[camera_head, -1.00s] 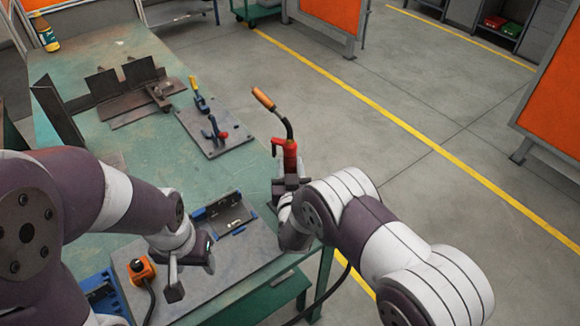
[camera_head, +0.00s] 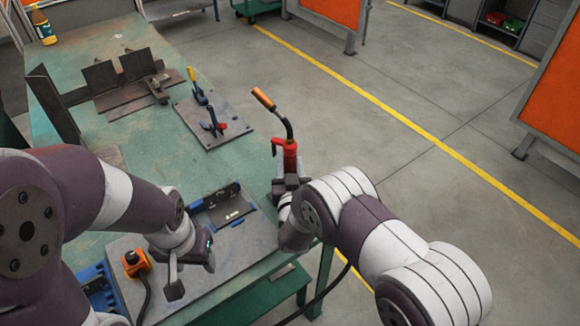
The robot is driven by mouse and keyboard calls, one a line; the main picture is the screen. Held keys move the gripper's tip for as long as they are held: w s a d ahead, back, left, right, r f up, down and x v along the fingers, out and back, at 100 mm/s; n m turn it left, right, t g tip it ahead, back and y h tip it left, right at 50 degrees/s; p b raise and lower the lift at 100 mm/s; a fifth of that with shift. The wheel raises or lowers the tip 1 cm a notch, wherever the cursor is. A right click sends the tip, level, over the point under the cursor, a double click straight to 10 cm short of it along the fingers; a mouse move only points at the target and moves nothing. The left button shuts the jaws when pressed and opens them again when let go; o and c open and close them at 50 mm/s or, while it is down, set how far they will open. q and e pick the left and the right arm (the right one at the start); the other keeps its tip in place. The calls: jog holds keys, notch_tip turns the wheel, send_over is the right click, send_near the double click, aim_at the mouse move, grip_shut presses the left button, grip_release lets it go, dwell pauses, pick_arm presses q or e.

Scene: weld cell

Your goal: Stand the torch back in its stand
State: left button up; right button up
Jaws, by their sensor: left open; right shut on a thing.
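The torch (camera_head: 290,155) has a red handle, a dark bent neck and a copper-coloured nozzle at its top. It stands roughly upright, nozzle up, in my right gripper (camera_head: 287,184), which is shut on its lower handle near the table's right edge. My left gripper (camera_head: 190,276) is open and empty above the grey plate at the front of the table. A dark bracket with blue edges (camera_head: 232,206) lies beyond my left gripper. I cannot tell whether it is the torch's stand; no other stand is clear. The torch's lower end is hidden by my gripper and arm.
The green table (camera_head: 165,178) also carries a plate with clamps (camera_head: 212,122), dark steel angle pieces (camera_head: 120,80) and a bottle (camera_head: 43,28). An orange button box (camera_head: 137,262) with a cable sits near my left gripper. Open floor lies to the right.

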jog(key=shift+r, duration=0.1)
jog(key=o, duration=1.3)
jog(key=shift+c, duration=0.2)
jog(key=shift+s, duration=0.3)
jog(key=s, duration=1.2)
jog(key=w+d+r+g+p, duration=0.2)
jog(key=d+r+g, duration=0.1)
jog(key=d+g, duration=0.45)
jog(key=s+d+r+g, duration=0.2)
jog(key=s+d+g, duration=0.2)
jog(key=s, duration=0.5)
jog(key=s+d+r+g+h+p, duration=0.1)
jog(key=s+d+r+g, duration=0.1)
jog(key=s+d+g, duration=0.3)
jog(key=s+d, duration=0.1)
jog(key=s, duration=0.3)
jog(key=shift+d, duration=0.35)
